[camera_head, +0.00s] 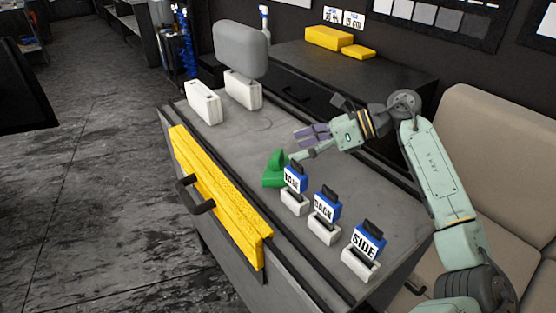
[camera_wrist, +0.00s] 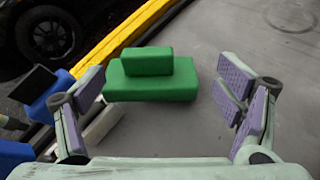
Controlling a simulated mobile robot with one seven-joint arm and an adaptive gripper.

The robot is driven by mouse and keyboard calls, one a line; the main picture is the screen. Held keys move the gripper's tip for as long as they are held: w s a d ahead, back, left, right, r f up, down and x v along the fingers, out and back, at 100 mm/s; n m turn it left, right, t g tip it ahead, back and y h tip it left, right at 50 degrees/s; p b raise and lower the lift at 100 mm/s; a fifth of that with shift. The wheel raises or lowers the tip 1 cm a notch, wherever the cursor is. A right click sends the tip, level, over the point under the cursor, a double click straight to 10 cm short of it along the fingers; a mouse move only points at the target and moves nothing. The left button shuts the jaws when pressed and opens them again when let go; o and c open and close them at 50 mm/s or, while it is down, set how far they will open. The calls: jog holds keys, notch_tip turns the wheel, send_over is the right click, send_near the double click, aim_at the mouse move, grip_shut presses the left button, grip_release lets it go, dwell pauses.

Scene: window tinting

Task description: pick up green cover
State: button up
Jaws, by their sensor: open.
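The green cover (camera_head: 274,170) lies on the grey bench top, left of the blue labelled blocks in the head view. In the wrist view the green cover (camera_wrist: 152,78) is a flat block with a smaller raised block on top. It sits ahead of and between my fingers. My gripper (camera_head: 303,143) is open, with purple pads, and is close to the cover on its right side in the head view. In the wrist view my gripper (camera_wrist: 165,103) has its fingers spread wide, and nothing is between the pads.
Blue blocks labelled TRIM (camera_head: 294,180), BACK (camera_head: 327,207) and SIDE (camera_head: 367,243) stand in white holders near the cover. White boxes (camera_head: 203,102) and a grey headrest (camera_head: 240,48) stand farther back.

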aim_at(282, 151)
jog(key=p+x, duration=0.2)
jog(key=x, duration=0.1)
jog(key=p+x, duration=0.1)
jog(key=shift+w+a+r, duration=0.1)
jog(key=shift+a+r, duration=0.1)
jog(key=shift+a, duration=0.15)
jog(key=shift+w+a+f, duration=0.1)
jog(key=shift+a+f, duration=0.15)
jog(key=shift+f, duration=0.05)
jog(key=c, duration=1)
jog(key=shift+r, duration=0.1)
jog(key=shift+c, duration=0.2)
